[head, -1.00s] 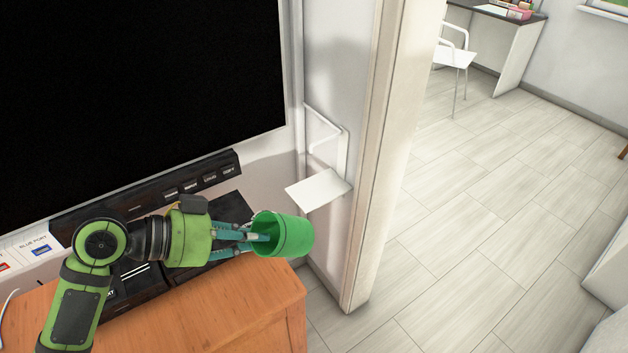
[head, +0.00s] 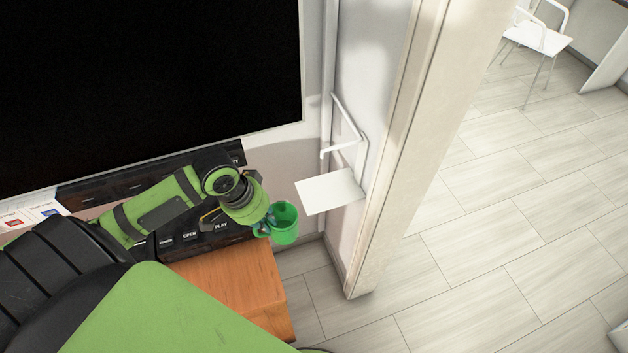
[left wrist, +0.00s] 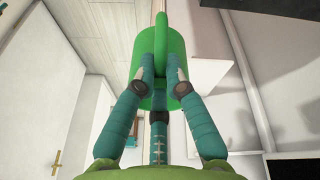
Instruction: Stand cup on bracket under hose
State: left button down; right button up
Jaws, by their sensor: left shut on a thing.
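The green cup (head: 287,226) is held by its handle side in my left gripper (head: 264,227), with its opening facing up and looking about upright. In the left wrist view the fingers (left wrist: 160,78) close around the handle of the cup (left wrist: 146,46). The bracket (head: 330,192) is a flat white plate on the wall, to the right of the cup and a little higher in the picture. A gap shows between cup and plate. The white bent hose (head: 347,119) hangs above the plate. The plate also shows in the left wrist view (left wrist: 210,72). My right gripper is out of view.
A wooden cabinet (head: 235,285) stands below my left arm, with a dark panel of labelled buttons (head: 190,238) behind it. A large black screen (head: 150,80) fills the wall at left. A door frame (head: 385,180) rises right of the bracket. Open floor lies beyond.

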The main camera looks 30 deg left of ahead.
pick_arm(q)
jog(key=w, duration=0.4)
jog(key=shift+w+d+r+p, duration=0.1)
jog(key=shift+d+r+p, duration=0.1)
jog(key=shift+p, duration=0.1)
jog(key=w+f+p, duration=0.1)
jog(key=w, duration=0.3)
jog(key=w+f, duration=0.1)
jog(key=w, duration=0.3)
jog(key=w+f+p, duration=0.1)
jog(key=w, duration=0.3)
jog(key=shift+w+d+p, duration=0.3)
jog(key=shift+w+p, duration=0.05)
jog(key=shift+w, duration=0.05)
jog(key=shift+f, duration=0.45)
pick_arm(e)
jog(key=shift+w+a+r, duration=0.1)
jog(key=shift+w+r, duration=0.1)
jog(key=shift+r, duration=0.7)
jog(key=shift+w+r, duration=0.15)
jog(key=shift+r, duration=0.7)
pick_arm(q)
jog(key=shift+f, duration=0.1)
jog(key=c, duration=1.3)
grip_release()
